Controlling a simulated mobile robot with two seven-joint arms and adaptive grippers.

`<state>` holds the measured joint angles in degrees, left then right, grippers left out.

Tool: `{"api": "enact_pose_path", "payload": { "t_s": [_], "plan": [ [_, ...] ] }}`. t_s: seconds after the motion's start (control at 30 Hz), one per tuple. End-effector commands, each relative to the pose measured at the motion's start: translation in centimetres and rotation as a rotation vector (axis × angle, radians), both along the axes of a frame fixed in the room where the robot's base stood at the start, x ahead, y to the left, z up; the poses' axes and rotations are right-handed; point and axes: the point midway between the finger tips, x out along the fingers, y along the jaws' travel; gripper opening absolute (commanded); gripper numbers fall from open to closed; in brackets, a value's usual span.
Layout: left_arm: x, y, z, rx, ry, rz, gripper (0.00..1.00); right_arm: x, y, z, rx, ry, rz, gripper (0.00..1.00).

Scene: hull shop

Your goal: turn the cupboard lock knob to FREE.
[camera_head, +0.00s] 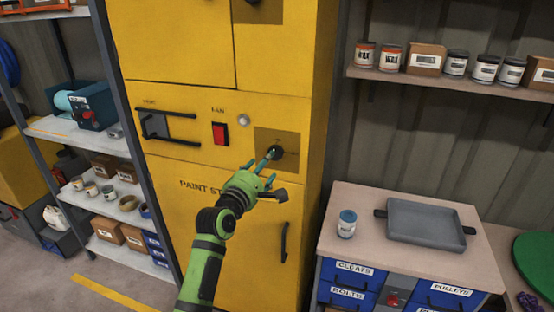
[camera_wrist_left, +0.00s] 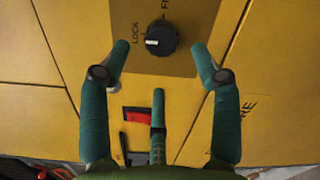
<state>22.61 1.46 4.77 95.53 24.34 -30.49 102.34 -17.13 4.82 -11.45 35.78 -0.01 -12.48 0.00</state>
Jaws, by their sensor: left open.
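The lock knob (camera_wrist_left: 161,38) is a round black knob with a white mark, on a brownish plate (camera_wrist_left: 186,60) of the yellow cupboard (camera_head: 215,170). In the left wrist view its mark points toward the word LOCK; the partly cut-off FREE label is at the top edge. In the head view the knob (camera_head: 277,152) is partly behind a fingertip. My left gripper (camera_head: 267,168) is open and empty in front of it. In the wrist view two teal fingers stand apart on either side of the knob, with a third below; no contact is clear. My right gripper is not in view.
A red FAN switch (camera_head: 219,133), a small round button (camera_head: 243,120) and a black bar handle (camera_head: 170,130) are left of the knob. A door handle (camera_head: 284,242) is below. A workbench (camera_head: 340,200) with a grey tray (camera_head: 425,222) stands to the right, shelves (camera_head: 120,205) to the left.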

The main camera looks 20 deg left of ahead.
Motion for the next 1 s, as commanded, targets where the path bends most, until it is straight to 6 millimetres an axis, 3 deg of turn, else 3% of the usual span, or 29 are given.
{"api": "enact_pose_path", "payload": {
  "t_s": [0.2, 0.4, 0.83, 0.87, 0.9, 1.0],
  "plan": [
    [3.0, -0.4, 0.2, 0.003, 0.000, -0.001, 0.63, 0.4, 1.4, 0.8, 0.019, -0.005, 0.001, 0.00],
    [5.0, -0.6, 0.1, 0.005, 0.001, 0.000, 0.63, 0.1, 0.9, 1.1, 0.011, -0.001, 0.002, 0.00],
    [5.7, -0.7, -0.1, 0.005, 0.000, 0.001, 0.63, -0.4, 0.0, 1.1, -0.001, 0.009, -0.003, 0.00],
    [5.7, -0.7, -0.1, 0.005, 0.000, 0.001, 0.55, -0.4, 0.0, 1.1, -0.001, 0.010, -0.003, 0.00],
    [5.7, -0.7, -0.1, 0.005, 0.000, 0.001, 0.39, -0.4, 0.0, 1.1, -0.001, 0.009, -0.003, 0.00],
    [5.7, -0.7, -0.1, 0.005, 0.001, 0.000, 0.07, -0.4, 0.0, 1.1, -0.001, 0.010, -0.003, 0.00]
  ]
}}
